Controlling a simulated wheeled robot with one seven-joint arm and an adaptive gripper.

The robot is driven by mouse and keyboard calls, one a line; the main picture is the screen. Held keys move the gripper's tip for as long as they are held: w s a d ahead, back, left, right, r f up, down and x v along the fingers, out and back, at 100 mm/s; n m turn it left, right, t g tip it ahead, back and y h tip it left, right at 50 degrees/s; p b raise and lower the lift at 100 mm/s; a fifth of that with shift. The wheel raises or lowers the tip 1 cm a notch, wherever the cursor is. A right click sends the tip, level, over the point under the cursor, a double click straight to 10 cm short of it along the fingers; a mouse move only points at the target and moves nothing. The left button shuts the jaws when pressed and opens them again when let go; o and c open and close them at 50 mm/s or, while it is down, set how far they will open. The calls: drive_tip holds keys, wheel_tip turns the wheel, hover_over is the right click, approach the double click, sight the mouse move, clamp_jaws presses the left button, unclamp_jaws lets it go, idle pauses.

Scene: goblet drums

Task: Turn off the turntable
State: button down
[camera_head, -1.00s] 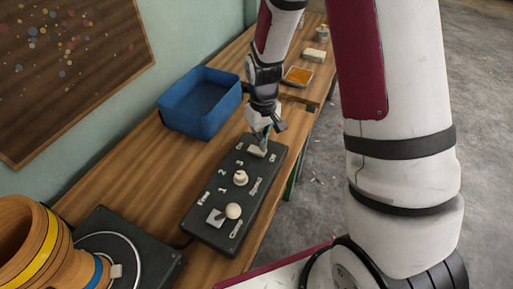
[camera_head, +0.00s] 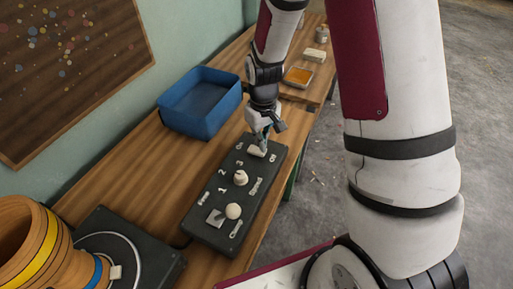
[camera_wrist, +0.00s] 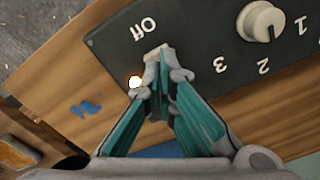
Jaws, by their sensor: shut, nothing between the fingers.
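The black control panel (camera_head: 214,222) lies on the wooden bench; it also shows in the wrist view (camera_wrist: 205,25). At its far end is a pale switch (camera_head: 257,151) between the labels On and Off. In the wrist view the switch (camera_wrist: 155,52) shows just beyond my fingertips, near the Off label. My gripper (camera_head: 262,139) is shut and empty, pointing down at the switch; its fingertips (camera_wrist: 162,70) meet there. Whether they touch it, I cannot tell. The On label is hidden in the wrist view. The turntable (camera_head: 160,262) is at lower left, carrying a wooden goblet drum (camera_head: 30,240).
The panel also has a white speed knob (camera_head: 240,178) and a clamp knob (camera_head: 233,211). A small light (camera_wrist: 134,82) glows beside the switch. A blue bin (camera_head: 200,125) stands left of my gripper. An orange-filled tray (camera_head: 298,77) is farther back.

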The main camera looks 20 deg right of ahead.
drive_tip(key=shift+f+b, duration=0.7)
drive_tip(key=shift+f, duration=0.4)
idle(0.5)
drive_tip(key=shift+r+p, duration=2.45)
drive_tip(key=shift+r, duration=1.05)
drive_tip(key=shift+r, duration=0.2)
drive_tip(key=s+r+t+p, duration=0.15)
drive_tip(key=s+r, duration=0.25)
drive_tip(key=r, duration=0.9)
drive_tip(key=s+r+m+t+p, duration=0.2)
drive_tip(key=s+r+p, duration=0.3)
drive_tip(key=s+r, duration=1.4)
drive_tip(key=s+m, duration=0.1)
drive_tip(key=s, duration=0.4)
drive_tip(key=shift+d+r+t, duration=0.15)
drive_tip(key=shift+r+t, duration=0.2)
drive_tip(key=shift+r, duration=0.05)
